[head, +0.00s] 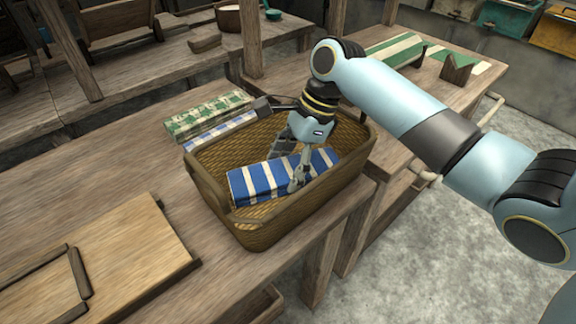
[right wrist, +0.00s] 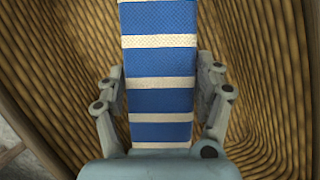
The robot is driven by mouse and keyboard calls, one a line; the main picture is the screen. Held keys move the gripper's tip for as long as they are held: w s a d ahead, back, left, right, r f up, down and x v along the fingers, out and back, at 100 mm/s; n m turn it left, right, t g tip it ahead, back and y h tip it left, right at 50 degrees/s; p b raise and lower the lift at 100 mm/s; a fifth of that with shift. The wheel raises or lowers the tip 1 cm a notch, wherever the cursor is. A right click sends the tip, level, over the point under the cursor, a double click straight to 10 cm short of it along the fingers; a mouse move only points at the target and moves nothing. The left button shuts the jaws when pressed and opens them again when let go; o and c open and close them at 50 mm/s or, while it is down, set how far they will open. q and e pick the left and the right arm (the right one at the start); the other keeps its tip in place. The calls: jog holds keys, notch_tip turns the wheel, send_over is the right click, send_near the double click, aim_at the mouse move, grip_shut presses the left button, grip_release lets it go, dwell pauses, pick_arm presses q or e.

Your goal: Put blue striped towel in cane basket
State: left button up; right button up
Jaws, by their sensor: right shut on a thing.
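The blue striped towel (head: 250,184), folded with blue and white bands, is inside the cane basket (head: 238,219) on the wooden table. My right gripper (head: 298,182) reaches down into the basket and is shut on the towel. In the right wrist view the towel (right wrist: 160,102) lies between the two fingers (right wrist: 160,85), with woven basket wall (right wrist: 262,60) on both sides. I cannot tell whether the towel touches the basket floor. My left gripper is not in view.
A green patterned cloth (head: 205,115) and a light blue checked cloth (head: 222,130) lie behind the basket. A wooden board (head: 130,235) lies at the left. The basket stands near the table's right edge. Table between board and basket is clear.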

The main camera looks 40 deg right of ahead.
jog(key=o, duration=1.2)
jog(key=shift+o, duration=0.2)
jog(key=p+v, duration=0.2)
jog(key=v, duration=1)
jog(key=shift+p, duration=0.3)
